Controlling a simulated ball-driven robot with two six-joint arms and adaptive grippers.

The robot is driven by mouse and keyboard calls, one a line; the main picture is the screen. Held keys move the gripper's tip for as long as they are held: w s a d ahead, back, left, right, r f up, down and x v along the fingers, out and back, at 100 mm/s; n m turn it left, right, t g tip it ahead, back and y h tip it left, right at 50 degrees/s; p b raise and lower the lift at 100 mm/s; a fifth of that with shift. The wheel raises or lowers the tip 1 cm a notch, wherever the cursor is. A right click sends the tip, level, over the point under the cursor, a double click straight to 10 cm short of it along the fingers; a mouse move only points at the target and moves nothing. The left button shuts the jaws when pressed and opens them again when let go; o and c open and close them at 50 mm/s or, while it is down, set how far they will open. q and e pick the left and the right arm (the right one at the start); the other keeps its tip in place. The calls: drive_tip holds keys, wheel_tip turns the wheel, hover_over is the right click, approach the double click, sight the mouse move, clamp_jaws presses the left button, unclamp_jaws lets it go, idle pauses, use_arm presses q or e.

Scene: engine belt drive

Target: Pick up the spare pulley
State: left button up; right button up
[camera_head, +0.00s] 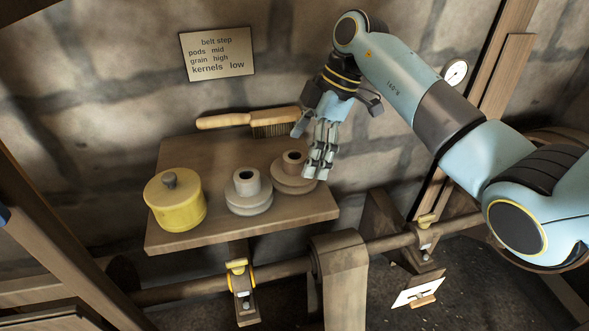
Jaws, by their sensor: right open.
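Two stepped pulleys stand on a small wooden shelf (190,235). One is a grey pulley (248,203) with a dark bore in its hub. The other is a browner pulley (288,183) behind it to the right. I cannot tell from their looks which is the spare. My right gripper (318,172) is open and empty, fingers pointing down, at the right edge of the browner pulley. Its fingers cover part of that pulley's rim, and I cannot tell whether they touch it. My left gripper is not in view.
A yellow lidded pot (175,208) stands on the shelf's left. A wooden brush (250,120) lies along the back. A belt-step sign (217,53) and a gauge (455,72) are on the wall. A wooden shaft (395,242) with yellow-topped brackets runs below. The shelf's front right is clear.

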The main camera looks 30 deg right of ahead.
sight(299, 154)
drive_tip(key=x, duration=0.4)
drive_tip(key=shift+w+a+f, duration=0.1)
drive_tip(key=shift+w+a, duration=0.1)
drive_tip(key=shift+a, duration=0.1)
drive_tip(key=c, duration=1.5)
drive_tip(key=shift+w, duration=0.1)
